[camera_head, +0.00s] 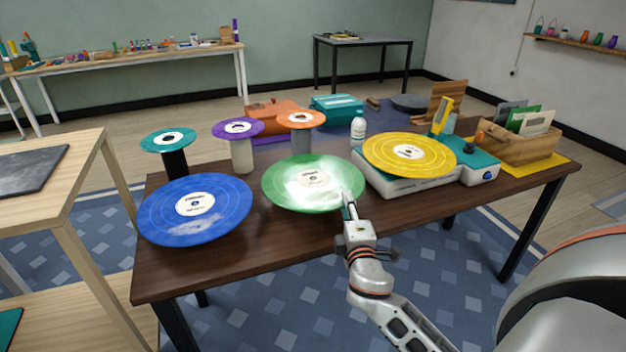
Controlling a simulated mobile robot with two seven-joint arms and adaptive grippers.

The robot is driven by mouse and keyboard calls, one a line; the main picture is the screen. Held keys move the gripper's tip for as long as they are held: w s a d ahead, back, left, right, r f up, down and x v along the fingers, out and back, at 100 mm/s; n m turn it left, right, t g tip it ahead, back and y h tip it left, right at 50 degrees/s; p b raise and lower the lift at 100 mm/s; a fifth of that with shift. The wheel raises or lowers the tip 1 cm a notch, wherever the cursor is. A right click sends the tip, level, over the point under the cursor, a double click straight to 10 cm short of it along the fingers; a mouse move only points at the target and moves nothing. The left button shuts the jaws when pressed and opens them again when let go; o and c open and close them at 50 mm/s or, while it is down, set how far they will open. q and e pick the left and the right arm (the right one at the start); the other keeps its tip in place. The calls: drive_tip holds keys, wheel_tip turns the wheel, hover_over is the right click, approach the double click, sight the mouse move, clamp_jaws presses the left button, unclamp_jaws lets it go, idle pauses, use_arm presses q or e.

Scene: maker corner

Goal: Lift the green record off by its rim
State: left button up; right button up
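The green record (290,188) lies flat at the front middle of the dark wooden table, with a pale label and a bright glare on it. What is under it is hidden. My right gripper (348,203) reaches in from the lower right, with its fingertips at the record's right front rim. The fingers are seen nearly edge-on and overlap the rim, so I cannot tell whether they are open, shut or touching it. My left gripper is out of view.
A blue record (220,213) lies close on the left. A yellow record (430,157) sits on a turntable (400,186) at the right. Small discs on posts, such as the teal one (168,139), and a white bottle (358,130) stand behind. A wooden crate (525,149) is at the far right.

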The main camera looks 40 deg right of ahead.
drive_tip(key=x, duration=0.4)
drive_tip(key=shift+d+r, duration=0.25)
drive_tip(key=shift+d, duration=0.15)
drive_tip(key=shift+w+d, duration=0.25)
drive_tip(key=shift+w, duration=0.25)
clamp_jaws()
